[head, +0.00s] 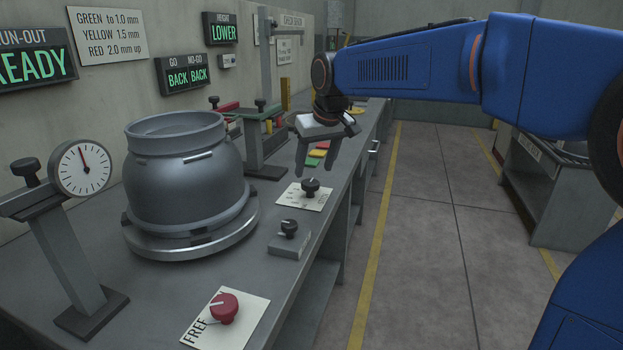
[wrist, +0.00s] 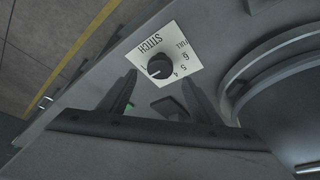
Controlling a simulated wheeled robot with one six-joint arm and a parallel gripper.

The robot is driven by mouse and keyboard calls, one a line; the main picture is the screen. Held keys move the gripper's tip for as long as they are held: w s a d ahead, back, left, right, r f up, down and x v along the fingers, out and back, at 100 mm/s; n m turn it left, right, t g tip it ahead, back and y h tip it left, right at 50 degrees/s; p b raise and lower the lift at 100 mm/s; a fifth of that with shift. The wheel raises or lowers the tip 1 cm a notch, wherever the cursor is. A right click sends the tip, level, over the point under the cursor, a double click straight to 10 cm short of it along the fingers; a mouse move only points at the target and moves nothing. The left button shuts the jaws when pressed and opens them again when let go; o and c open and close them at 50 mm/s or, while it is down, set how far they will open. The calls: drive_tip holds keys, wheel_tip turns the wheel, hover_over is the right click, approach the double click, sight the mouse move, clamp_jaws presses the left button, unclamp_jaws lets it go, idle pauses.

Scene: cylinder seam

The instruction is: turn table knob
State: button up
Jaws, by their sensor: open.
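My gripper (head: 316,164) hangs fingers-down over the bench edge, open and empty. Just below it in the head view is a black knob (head: 310,186) on a white card (head: 293,196). In the wrist view the same kind of black knob (wrist: 161,66) shows on a card marked STITCH (wrist: 155,41), just ahead of the open fingertips (wrist: 158,80), not touched by them. A second black knob (head: 289,228) sits on a grey block (head: 287,244) nearer me. A red knob (head: 223,308) stands on a card whose visible lettering reads FREE.
A grey cylindrical vessel (head: 186,180) stands on a round turntable (head: 193,242) on the bench. A dial gauge (head: 83,167) on a post is at left; another post (head: 264,140) stands behind the vessel. The floor (head: 420,250) right of the bench is clear.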

sight(311, 182)
drive_tip(key=shift+x, duration=2.7)
drive_tip(key=c, duration=1)
drive_tip(key=shift+w+n, duration=0.1)
drive_tip(key=shift+n, duration=0.2)
drive_tip(key=n+y, duration=0.1)
drive_tip(key=n, duration=0.1)
drive_tip(key=n+g, duration=0.1)
drive_tip(key=n, duration=0.2)
drive_tip(key=shift+w+d+y, duration=0.15)
drive_tip(key=shift+d+y, duration=0.05)
drive_tip(key=shift+y, duration=0.2)
drive_tip(key=n+g, duration=0.1)
drive_tip(key=n, duration=0.2)
drive_tip(key=n+g+y, duration=0.1)
drive_tip(key=n, duration=0.2)
drive_tip(key=shift+w, duration=0.1)
